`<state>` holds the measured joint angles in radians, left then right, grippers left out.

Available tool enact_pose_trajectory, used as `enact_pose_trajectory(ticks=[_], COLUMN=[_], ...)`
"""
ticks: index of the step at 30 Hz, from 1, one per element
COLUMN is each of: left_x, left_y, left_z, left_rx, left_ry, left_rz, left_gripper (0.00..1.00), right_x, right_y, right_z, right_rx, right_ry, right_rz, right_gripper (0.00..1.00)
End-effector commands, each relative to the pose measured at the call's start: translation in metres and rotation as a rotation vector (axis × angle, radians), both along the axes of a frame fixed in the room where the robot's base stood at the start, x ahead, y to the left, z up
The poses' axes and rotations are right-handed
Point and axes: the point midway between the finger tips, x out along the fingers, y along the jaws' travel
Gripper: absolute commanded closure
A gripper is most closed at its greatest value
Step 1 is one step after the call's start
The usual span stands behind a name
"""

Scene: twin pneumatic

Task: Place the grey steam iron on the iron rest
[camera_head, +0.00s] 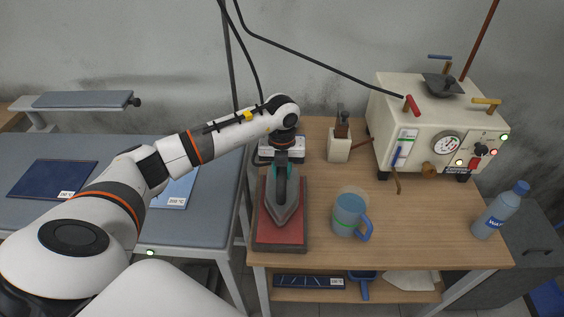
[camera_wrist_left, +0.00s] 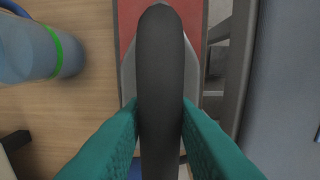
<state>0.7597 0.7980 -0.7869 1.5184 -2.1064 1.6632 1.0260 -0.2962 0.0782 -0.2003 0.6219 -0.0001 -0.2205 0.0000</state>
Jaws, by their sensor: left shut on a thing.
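The grey steam iron (camera_head: 285,208) is over the red pad of the iron rest (camera_head: 278,243), with its nose toward the near side. I cannot tell whether its sole touches the pad. My left gripper (camera_head: 284,165) is above it, shut on the iron's dark handle. In the left wrist view the handle (camera_wrist_left: 160,70) runs between the teal fingers of the left gripper (camera_wrist_left: 160,125). The red pad (camera_wrist_left: 190,12) shows beyond the iron there. The right gripper is not in view.
A blue jug (camera_head: 348,213) stands right of the rest. A beige holder (camera_head: 339,147) is behind it. The steam generator (camera_head: 420,125) is at the back right, and a water bottle (camera_head: 500,210) is at the right edge. A grey ironing table (camera_head: 200,227) is at left.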

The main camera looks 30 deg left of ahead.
Motion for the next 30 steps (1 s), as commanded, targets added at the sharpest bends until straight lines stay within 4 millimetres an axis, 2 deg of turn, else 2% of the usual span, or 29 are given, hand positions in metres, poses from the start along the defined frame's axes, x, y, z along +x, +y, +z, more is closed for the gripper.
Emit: enact_pose_trajectory(ticks=[6,12,13,17,26,30], left_x=[0.002,0.002,0.0,0.0,0.0,0.001], left_y=[0.0,0.0,0.0,0.0,0.0,0.0], left_z=[-0.016,-0.017,-0.021,-0.021,-0.019,-0.007], left_rx=[-0.002,-0.002,0.0,0.0,0.001,-0.001], left_ry=[-0.007,-0.008,0.0,0.0,-0.001,-0.004], left_rz=[0.001,0.0,0.0,0.0,0.001,0.0], left_gripper=[1.0,1.0,0.74,0.54,0.54,0.54], right_x=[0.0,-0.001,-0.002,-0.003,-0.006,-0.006], right_y=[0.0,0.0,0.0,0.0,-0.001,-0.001], right_z=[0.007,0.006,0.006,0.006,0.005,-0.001], right_rx=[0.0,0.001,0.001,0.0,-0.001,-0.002], right_ry=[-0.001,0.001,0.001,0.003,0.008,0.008], right_rz=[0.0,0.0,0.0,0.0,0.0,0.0], right_gripper=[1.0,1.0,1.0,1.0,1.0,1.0])
